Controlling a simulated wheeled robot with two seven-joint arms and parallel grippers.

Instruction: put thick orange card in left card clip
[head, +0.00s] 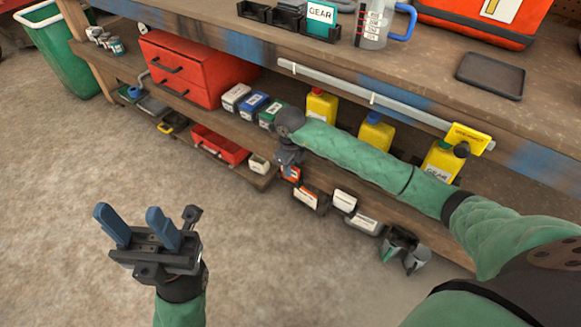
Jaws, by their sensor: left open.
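My left gripper (129,226) is open and empty over the concrete floor at the lower left, its two blue fingers apart. My right arm crosses in front of the shelves. Its gripper (289,172) points down by the lower shelf, beside a small orange piece (294,174) with a pale patch. I cannot tell whether that piece is the thick orange card or whether the fingers hold it. A grey rail (335,82) runs along the bench's front edge. Small pale clips show on it at the left (295,68) and middle (373,99). A yellow card (467,137) sits at its right end.
The bench top (430,63) carries a measuring jug (372,27), a dark tray (490,75) and a red case. Below stand a red drawer box (185,73), yellow bottles (321,105) and several small bins (305,197).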

